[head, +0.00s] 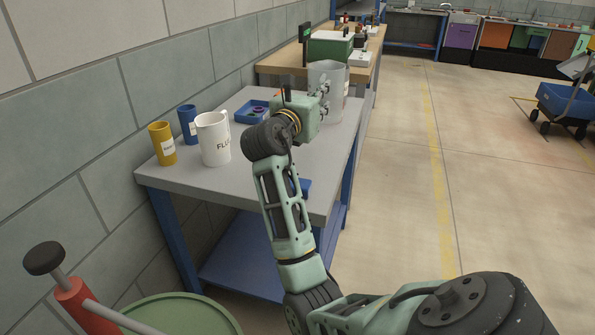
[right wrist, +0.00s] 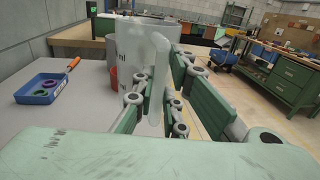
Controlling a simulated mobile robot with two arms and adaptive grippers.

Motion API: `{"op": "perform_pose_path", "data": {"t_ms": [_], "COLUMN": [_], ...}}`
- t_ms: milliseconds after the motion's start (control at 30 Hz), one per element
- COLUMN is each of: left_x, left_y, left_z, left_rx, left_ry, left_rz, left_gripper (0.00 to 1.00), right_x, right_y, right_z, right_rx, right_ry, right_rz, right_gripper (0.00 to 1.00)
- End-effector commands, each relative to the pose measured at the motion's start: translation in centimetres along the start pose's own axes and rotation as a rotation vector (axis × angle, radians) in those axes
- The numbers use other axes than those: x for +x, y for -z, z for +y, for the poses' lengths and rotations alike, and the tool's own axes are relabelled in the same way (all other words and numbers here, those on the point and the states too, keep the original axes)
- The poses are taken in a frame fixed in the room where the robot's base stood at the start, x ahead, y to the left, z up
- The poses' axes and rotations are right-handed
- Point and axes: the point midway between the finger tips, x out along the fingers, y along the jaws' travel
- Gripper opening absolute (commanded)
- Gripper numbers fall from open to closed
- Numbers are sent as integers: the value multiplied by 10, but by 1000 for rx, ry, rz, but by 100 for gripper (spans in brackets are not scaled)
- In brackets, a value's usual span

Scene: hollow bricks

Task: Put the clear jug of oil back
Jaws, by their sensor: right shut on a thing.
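The clear jug (head: 326,74) is a grey, see-through vessel near the right edge of the grey table (head: 262,186). It also shows in the right wrist view (right wrist: 133,42), with its upright handle (right wrist: 160,55) towards me. My right gripper (head: 321,97) is shut on the jug's handle; its green linked fingers (right wrist: 157,98) stand on both sides of it. The jug looks upright. Its base is partly hidden, so I cannot tell whether it touches the table. My left gripper is not in view.
A white lettered jug (head: 213,140), a yellow cup (head: 162,144) and a blue cup (head: 188,124) stand at the table's left. A blue tray (right wrist: 42,91) holds small rings. A wooden bench (head: 300,66) lies beyond.

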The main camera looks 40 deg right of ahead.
Motion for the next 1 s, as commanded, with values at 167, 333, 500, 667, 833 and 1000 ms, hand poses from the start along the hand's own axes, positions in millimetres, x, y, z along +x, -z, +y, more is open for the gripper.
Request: {"op": "perform_pose_path", "data": {"t_ms": [167,333,500,667,833,1000], "left_x": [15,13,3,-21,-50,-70], "left_y": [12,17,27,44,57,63], "left_z": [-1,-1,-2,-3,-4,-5], "left_rx": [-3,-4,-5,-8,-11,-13], "left_ry": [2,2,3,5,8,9], "left_rz": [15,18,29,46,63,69], "left_gripper": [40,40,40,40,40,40], "right_x": [31,42,35,16,-3,-14], "right_y": [20,25,36,58,78,90], "right_z": [-9,-11,4,36,68,86], "right_rx": [17,23,23,21,22,23], "right_ry": [82,104,103,101,103,105], "right_rz": [-1,-1,1,1,0,-2], "right_gripper": [0,0,0,0,0,0]}}
